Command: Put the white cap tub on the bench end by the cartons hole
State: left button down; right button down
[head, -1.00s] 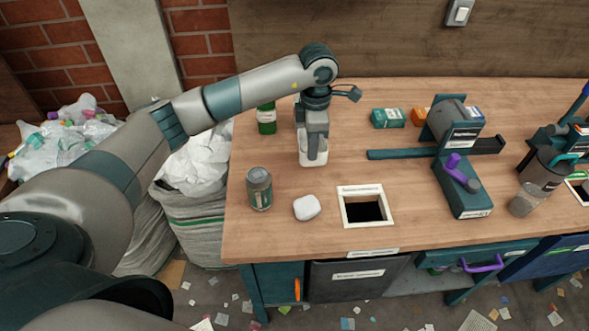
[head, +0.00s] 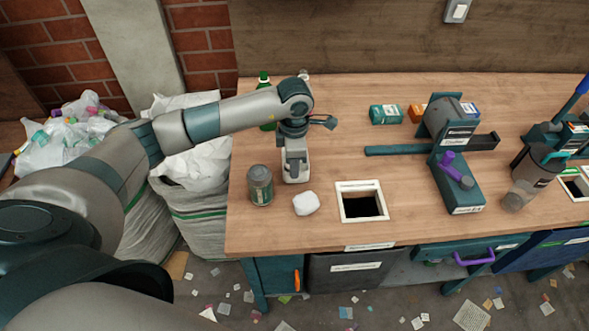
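My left gripper (head: 295,172) points down over the left part of the bench (head: 410,225). It appears shut on a pale white tub (head: 304,176), which I take for the white cap tub; the fingers hide most of it. I cannot tell whether its base touches the bench. A square hole with a white frame (head: 361,219) lies to the right of and nearer than the gripper; its label is too small to read. My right gripper is out of view.
A grey-lidded jar (head: 260,185) and a small white rounded object (head: 306,203) stand close by. A green bottle (head: 264,80) is partly behind my arm. A teal carton (head: 386,114) and a clamp-like device (head: 456,160) are further right. The front left corner is clear.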

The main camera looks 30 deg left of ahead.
pick_arm(q)
jog(key=shift+f+p, duration=0.3)
jog(key=shift+f, duration=0.6)
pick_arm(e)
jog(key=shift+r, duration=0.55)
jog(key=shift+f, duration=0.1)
pick_arm(q)
jog(key=shift+f+b, duration=0.2)
jog(key=shift+b, duration=0.1)
jog(key=c, duration=2)
grip_release()
jog(key=shift+r, duration=0.1)
jog(key=shift+c, duration=0.2)
jog(key=shift+r, duration=0.2)
